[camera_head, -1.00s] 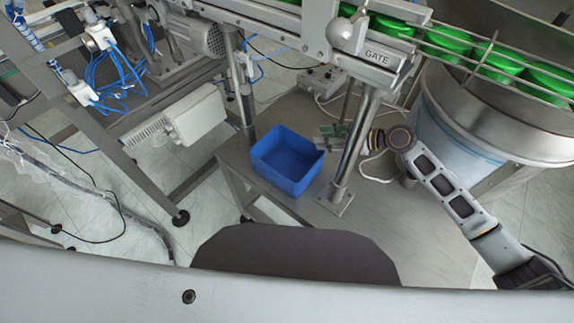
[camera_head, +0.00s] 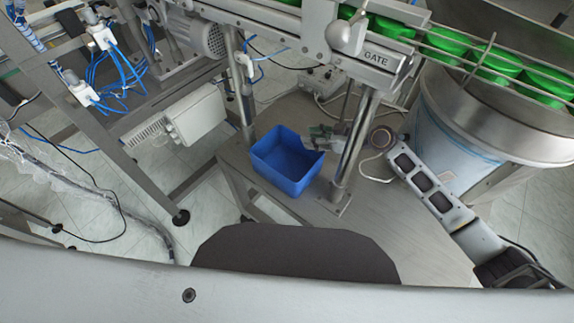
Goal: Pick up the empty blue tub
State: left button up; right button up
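The empty blue tub (camera_head: 287,172) stands on the grey metal table, left of the gate post, with its open top facing up. I see nothing inside it. My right gripper (camera_head: 314,138) is at the tub's upper right corner and overlaps the rim there in the picture. Its fingers are small and partly behind the post, so I cannot tell whether they are open or shut, or whether they touch the rim. My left gripper is not in view.
A steel post (camera_head: 354,147) stands close right of the tub, between it and my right forearm. A conveyor with green caps (camera_head: 443,41) runs above. A round steel bowl (camera_head: 500,110) is at the right. The table (camera_head: 400,235) is clear at the front right.

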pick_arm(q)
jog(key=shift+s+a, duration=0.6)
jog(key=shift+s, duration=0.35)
pick_arm(e)
jog(key=shift+x, duration=2.05)
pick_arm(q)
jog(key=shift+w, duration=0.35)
pick_arm(e)
jog(key=shift+c, duration=0.5)
grip_shut()
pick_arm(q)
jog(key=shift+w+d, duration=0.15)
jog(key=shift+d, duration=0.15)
pick_arm(e)
jog(key=shift+s, duration=0.1)
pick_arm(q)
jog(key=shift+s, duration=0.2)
